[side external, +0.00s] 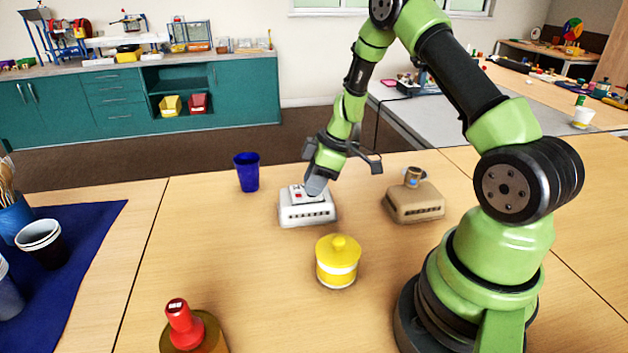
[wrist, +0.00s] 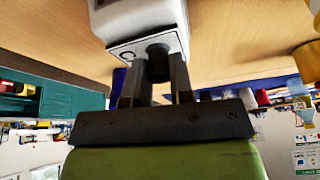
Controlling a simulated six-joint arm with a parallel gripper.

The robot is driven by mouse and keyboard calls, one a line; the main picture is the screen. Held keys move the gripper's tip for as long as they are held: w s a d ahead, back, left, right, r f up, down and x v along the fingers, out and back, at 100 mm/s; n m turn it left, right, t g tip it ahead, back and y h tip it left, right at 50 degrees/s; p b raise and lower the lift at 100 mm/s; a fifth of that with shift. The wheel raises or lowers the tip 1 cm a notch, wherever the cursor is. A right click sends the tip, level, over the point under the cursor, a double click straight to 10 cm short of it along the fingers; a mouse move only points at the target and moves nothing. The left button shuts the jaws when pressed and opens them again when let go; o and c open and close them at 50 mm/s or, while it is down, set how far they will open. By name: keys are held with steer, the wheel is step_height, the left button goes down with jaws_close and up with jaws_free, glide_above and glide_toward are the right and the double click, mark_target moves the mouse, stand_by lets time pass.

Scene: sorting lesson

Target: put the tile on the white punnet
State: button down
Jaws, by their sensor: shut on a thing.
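The white punnet (side external: 308,216) stands on the wooden table, upside or lid face up, with dark slots along its front. The tile (side external: 297,195), pale with a red mark, is at the punnet's top; I cannot tell whether it touches. My gripper (side external: 316,186) is directly over the punnet, pointing down. In the wrist view the gripper (wrist: 157,85) is shut on the tile's dark knob (wrist: 158,62). The tile's white face with black marks (wrist: 125,54) shows there, against the white punnet (wrist: 140,16). The fingers hide part of the tile.
A brown punnet (side external: 413,206) with a small knobbed object on it stands to the right. A yellow jar (side external: 337,264) stands in front, a blue cup (side external: 246,172) behind left. A red-handled piece (side external: 184,326) is at the near left. The table between them is clear.

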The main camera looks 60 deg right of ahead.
steer(key=c, duration=1)
jaws_free()
steer(key=v, duration=1.2)
steer(key=s+a+r+m+t+h, duration=0.1)
steer(key=s+a+r+m, duration=0.3)
steer(key=a+r, duration=0.6)
steer(key=s+a+r+m+t, duration=0.2)
steer(key=s+a+r+m, duration=0.2)
steer(key=s+a+m, duration=0.3)
steer(key=shift+s+a+t, duration=0.4)
steer(key=shift+s+a, duration=0.1)
steer(key=shift+s, duration=1.5)
